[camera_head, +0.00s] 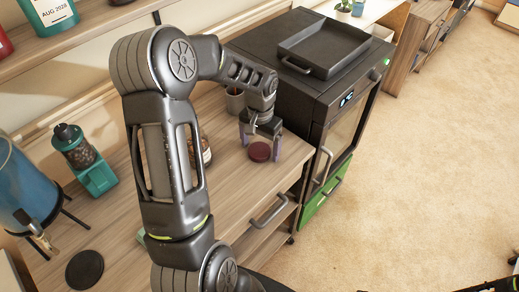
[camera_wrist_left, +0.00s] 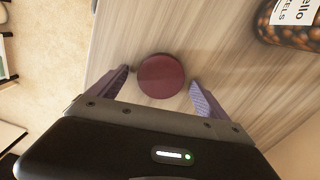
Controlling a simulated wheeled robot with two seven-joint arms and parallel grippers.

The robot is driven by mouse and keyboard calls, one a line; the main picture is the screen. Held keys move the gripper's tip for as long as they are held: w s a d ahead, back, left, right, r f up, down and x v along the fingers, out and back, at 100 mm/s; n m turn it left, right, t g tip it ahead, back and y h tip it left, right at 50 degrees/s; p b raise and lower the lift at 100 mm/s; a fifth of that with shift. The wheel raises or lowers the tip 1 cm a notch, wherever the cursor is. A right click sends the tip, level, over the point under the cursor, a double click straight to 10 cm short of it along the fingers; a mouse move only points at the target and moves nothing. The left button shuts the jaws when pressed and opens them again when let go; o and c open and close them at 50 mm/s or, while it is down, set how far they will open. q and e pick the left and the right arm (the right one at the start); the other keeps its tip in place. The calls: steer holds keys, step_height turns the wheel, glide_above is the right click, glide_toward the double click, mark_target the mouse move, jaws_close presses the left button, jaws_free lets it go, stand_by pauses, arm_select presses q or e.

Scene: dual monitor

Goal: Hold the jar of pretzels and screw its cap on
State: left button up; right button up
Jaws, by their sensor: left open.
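The dark red round cap (camera_head: 259,152) lies flat on the wooden counter near its right end. It also shows in the left wrist view (camera_wrist_left: 161,76). My left gripper (camera_head: 262,150) is open above the counter, its two purple fingers on either side of the cap with gaps on both sides. The jar of pretzels (camera_head: 205,151) stands on the counter, mostly hidden behind my left arm. In the left wrist view the jar (camera_wrist_left: 293,32) shows at the top right corner, partly cut off, with brown contents and a white label. My right gripper is not in view.
A black oven (camera_head: 318,100) with a tray on top stands right of the counter (camera_head: 232,188). A grey cup (camera_head: 235,100) is behind my gripper. A green coffee grinder (camera_head: 85,160), a blue drum (camera_head: 25,190) and a black disc (camera_head: 84,269) are at left.

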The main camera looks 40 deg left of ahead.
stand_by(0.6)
arm_select(q)
steer(key=c, duration=1.4)
